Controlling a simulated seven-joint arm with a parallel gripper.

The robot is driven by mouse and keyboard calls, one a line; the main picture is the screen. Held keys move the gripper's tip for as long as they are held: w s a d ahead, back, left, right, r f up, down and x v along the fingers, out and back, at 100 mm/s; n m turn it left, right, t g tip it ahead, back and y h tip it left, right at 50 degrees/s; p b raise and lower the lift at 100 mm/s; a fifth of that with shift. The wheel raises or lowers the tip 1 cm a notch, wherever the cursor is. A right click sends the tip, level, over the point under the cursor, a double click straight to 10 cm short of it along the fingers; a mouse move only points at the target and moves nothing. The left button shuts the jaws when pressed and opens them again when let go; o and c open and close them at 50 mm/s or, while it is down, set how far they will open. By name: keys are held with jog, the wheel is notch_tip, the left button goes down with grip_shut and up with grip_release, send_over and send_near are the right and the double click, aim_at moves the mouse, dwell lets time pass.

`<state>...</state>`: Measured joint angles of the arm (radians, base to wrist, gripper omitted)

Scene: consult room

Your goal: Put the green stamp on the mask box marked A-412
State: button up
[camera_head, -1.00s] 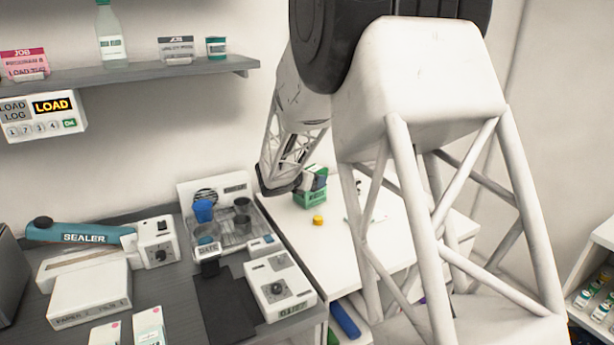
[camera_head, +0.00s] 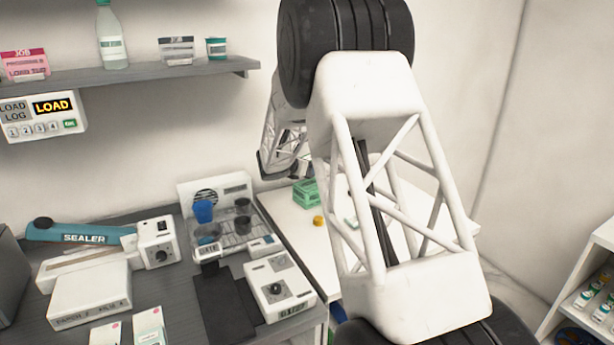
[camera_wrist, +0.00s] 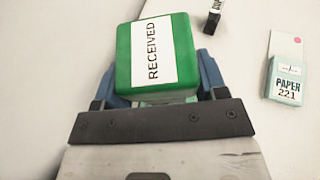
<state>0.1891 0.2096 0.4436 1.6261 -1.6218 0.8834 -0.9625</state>
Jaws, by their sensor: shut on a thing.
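The green stamp (camera_wrist: 184,68), a green block with a white label reading RECEIVED, is between the blue fingers of my gripper (camera_wrist: 165,84) in the wrist view. My gripper is shut on it. In the head view my arm hides the gripper and I cannot make out the stamp in it. A small white and teal box (camera_wrist: 286,80) marked PAPER 221 lies at the right of the wrist view, apart from the stamp. I cannot make out the marking A-412 on any box.
A black item (camera_wrist: 213,18) lies near the top of the wrist view. In the head view, a green holder (camera_head: 306,193) and a yellow piece (camera_head: 318,220) are on the white table (camera_head: 290,220). A grey counter at left holds a sealer (camera_head: 80,235) and other devices.

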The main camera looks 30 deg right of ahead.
dwell(0.3)
jog(key=shift+f, duration=1.75)
jog(key=o, duration=1)
jog(key=shift+f, duration=0.15)
jog(key=shift+c, duration=0.2)
jog(key=shift+r, duration=0.2)
jog(key=v, duration=1.2)
jog(key=shift+f, duration=0.1)
